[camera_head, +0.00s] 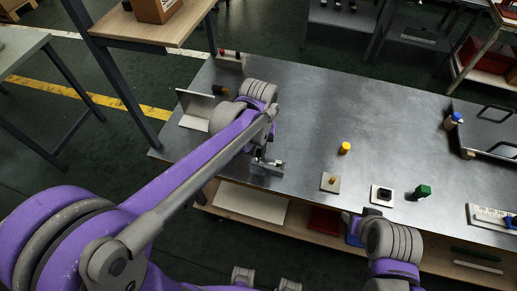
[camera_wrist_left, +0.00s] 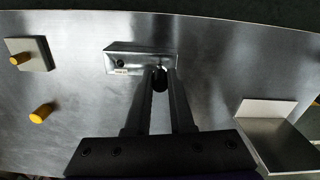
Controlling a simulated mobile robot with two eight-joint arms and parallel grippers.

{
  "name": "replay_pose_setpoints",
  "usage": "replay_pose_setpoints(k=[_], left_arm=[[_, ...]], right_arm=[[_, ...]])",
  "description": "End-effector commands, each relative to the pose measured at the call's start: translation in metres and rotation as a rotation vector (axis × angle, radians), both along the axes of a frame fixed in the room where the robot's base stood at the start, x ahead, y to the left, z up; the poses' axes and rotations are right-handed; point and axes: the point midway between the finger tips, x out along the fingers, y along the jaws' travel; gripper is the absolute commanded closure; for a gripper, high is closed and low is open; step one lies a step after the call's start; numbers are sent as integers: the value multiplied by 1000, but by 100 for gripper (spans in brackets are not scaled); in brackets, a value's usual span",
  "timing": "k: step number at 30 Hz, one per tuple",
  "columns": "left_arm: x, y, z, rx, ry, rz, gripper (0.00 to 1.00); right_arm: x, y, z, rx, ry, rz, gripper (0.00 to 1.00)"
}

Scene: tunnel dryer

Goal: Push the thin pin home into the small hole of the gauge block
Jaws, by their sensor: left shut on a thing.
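The gauge block (camera_wrist_left: 118,62) is a bright metal block with a small label, lying on the grey bench top. It also shows in the head view (camera_head: 272,170), partly hidden by my left gripper. My left gripper (camera_wrist_left: 160,75) stands over the block's right end in the wrist view. It is shut on the thin pin (camera_wrist_left: 160,82), whose dark upper part shows between the fingers. The pin's tip and the small hole are hidden, so I cannot tell whether it is in the hole. In the head view, my left gripper (camera_head: 262,160) is small and partly hidden. My right gripper (camera_head: 352,222) is at the bench's front edge; its fingers are unclear.
A plate with an orange peg (camera_head: 330,182), a yellow cylinder (camera_head: 345,147), a white-edged square with a black part (camera_head: 382,195) and a green piece (camera_head: 423,191) stand to the right. An angled metal plate (camera_head: 194,115) stands at the left. The bench's middle back is clear.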

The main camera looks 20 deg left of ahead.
Motion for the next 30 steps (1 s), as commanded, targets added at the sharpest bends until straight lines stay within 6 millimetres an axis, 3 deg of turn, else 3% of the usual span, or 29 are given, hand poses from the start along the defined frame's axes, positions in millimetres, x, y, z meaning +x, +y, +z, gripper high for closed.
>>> replay_pose_setpoints(k=[26, 27, 30], left_arm=[[0, 0, -23, 0, 0, 0, 100], [0, 0, -23, 0, 0, 0, 77], [0, 0, -22, 0, -1, 0, 59]], right_arm=[[-7, 0, -19, 0, 13, 0, 50], [-7, 0, -19, 0, 13, 0, 50], [-6, 0, -19, 0, 12, 0, 50]])
